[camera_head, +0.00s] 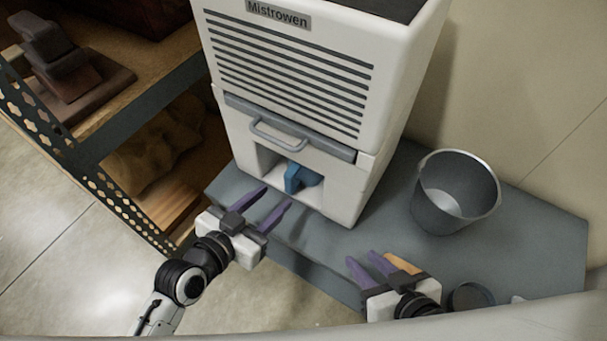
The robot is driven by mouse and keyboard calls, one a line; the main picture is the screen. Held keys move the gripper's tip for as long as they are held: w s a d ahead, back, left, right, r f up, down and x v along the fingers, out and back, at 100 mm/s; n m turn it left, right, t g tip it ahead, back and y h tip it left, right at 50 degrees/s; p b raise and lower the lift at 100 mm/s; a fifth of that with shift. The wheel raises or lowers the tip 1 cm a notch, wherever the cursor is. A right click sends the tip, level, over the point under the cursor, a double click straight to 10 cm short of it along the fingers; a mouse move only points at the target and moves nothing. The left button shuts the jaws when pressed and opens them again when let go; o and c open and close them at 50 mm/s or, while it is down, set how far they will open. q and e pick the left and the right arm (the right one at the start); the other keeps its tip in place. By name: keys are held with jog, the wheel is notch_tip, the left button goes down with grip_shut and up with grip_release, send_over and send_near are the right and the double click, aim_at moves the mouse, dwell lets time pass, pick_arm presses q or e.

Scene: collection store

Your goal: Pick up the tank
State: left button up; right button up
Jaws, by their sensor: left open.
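A white dehumidifier-like unit marked Mistrowen (305,75) stands on a grey platform. A grey pull handle (277,134) sits on its front, above a recess. A blue part (296,178) shows in the recess. I cannot tell which of these parts is the tank. My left gripper (277,197) is open and empty, its purple fingers pointing at the recess from just in front and below. My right gripper (361,256) is lower right of the unit, with its purple fingers apart. An orange piece (402,263) shows beside those fingers; I cannot tell what it is.
A grey metal bucket (455,192) stands on the platform (390,215) right of the unit. A dark round object (470,298) lies near my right gripper. A metal shelf rack (98,135) with stored objects is at the left. Bare floor lies in front.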

aim_at(287, 183)
pick_arm(q)
jog(key=b+x, duration=0.1)
jog(key=x, duration=0.3)
pick_arm(e)
jog(key=shift+f, duration=0.35)
pick_arm(q)
jog(key=b+x, duration=0.1)
jog(key=x, duration=0.4)
jog(key=shift+w+a+b, duration=0.2)
jog(key=shift+w+b, duration=0.05)
jog(key=shift+b, duration=0.15)
pick_arm(e)
jog(key=shift+w+a+f+y, duration=0.3)
jog(key=shift+w+a+f, duration=0.1)
jog(key=shift+a+f, duration=0.15)
pick_arm(q)
jog(key=shift+c, duration=0.3)
jog(key=shift+r, duration=0.1)
grip_shut()
